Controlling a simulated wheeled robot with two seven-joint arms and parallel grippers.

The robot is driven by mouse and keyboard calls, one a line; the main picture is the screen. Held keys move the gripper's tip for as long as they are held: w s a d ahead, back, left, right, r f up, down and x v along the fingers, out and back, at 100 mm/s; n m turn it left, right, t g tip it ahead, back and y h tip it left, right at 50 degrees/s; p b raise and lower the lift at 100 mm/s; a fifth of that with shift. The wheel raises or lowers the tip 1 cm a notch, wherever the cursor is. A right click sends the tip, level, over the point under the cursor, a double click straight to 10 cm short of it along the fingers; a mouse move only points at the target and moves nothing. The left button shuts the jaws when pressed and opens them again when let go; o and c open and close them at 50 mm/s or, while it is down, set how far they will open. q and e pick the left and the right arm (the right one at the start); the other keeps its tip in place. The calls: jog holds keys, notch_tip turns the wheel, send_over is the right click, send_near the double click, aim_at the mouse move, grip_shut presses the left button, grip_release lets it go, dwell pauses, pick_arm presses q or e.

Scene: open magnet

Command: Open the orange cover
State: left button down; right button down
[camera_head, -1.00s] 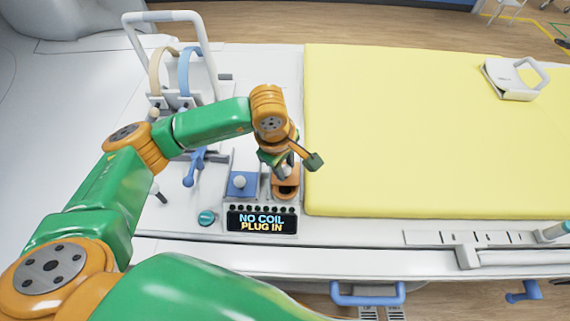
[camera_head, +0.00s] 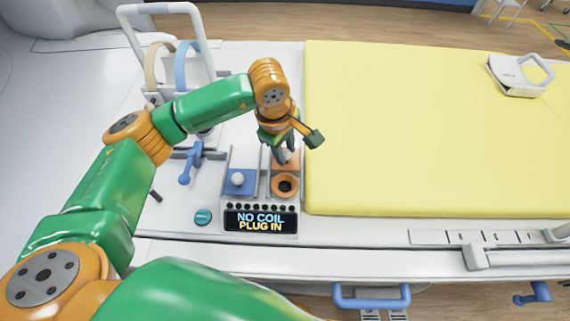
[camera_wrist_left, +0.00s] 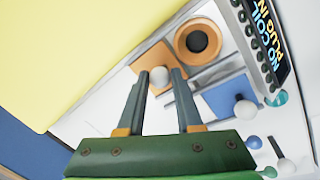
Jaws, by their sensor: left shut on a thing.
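The orange cover (camera_head: 291,167) is a flat plate with a white round knob, behind an orange socket (camera_head: 285,185) whose dark round hole is uncovered. In the left wrist view the cover (camera_wrist_left: 150,60) lies beside the ringed socket (camera_wrist_left: 198,40). My left gripper (camera_head: 286,157) points down at the cover. In the wrist view its fingers (camera_wrist_left: 161,76) are shut on the white knob (camera_wrist_left: 159,77). The fingers hide part of the cover in the head view. My right gripper is not in view.
A blue cover (camera_head: 240,181) with a white knob sits left of the socket. A display (camera_head: 261,221) reading "NO COIL PLUG IN" stands in front. A yellow mattress (camera_head: 430,130) lies to the right, and a blue lever (camera_head: 190,165) to the left.

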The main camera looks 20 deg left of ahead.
aim_at(281, 167)
pick_arm(q)
jog(key=c, duration=0.6)
grip_release()
jog(key=shift+r, duration=0.35)
jog(key=r, duration=0.2)
jog(key=s+r+b, duration=0.1)
jog(key=r, duration=0.3)
jog(key=shift+s+a+r+b, duration=0.15)
jog(key=shift+a+b, duration=0.1)
jog(key=shift+b, duration=0.1)
